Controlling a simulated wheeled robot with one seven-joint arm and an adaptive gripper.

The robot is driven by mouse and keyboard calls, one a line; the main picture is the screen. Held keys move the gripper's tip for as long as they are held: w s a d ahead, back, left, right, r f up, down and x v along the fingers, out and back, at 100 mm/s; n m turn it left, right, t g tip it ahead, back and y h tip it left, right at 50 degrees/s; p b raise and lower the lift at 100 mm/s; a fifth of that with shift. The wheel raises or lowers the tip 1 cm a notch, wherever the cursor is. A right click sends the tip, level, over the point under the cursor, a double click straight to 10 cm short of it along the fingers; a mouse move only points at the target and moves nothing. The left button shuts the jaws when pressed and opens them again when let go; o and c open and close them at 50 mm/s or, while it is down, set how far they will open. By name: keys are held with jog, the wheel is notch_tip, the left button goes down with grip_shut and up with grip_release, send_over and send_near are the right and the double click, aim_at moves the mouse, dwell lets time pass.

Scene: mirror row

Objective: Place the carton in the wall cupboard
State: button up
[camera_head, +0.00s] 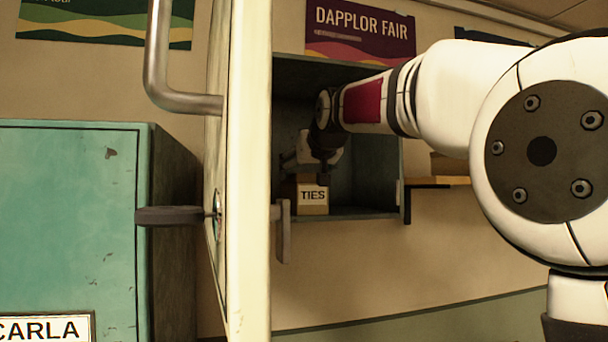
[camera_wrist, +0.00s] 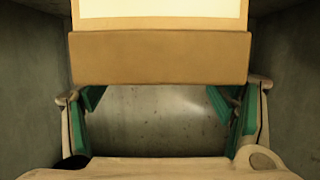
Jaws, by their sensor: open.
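The carton (camera_head: 313,209) is a tan box with a "TIES" label. It appears to stand on the floor of the wall cupboard (camera_head: 366,152), an open-fronted dark grey-green box on the wall. My gripper (camera_head: 318,172) is inside the cupboard, right by the top of the carton. In the wrist view the carton's brown side (camera_wrist: 160,58) spans the top of the picture. My gripper's teal-padded fingers (camera_wrist: 160,98) are spread wide, with bare grey surface between them. The cupboard's walls show at both sides. The carton's left part is partly hidden in the head view.
A cream door (camera_head: 248,120) with a lever handle (camera_head: 283,230) stands edge-on just left of the cupboard. A teal locker (camera_head: 70,210) labelled "CARLA" is at far left. A small shelf (camera_head: 438,183) with a box on it juts out right of the cupboard.

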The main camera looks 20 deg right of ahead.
jog(key=b+v, duration=0.1)
jog(key=v, duration=0.9)
jog(key=shift+s, duration=0.25)
jog(key=s+f+g, duration=0.4)
jog(key=s+f, duration=1.1)
jog(key=f, duration=0.4)
jog(key=s+f+g, duration=0.4)
jog(key=s+f, duration=1.2)
jog(key=f, duration=0.3)
jog(key=shift+s, duration=0.15)
jog(key=shift+r, duration=0.1)
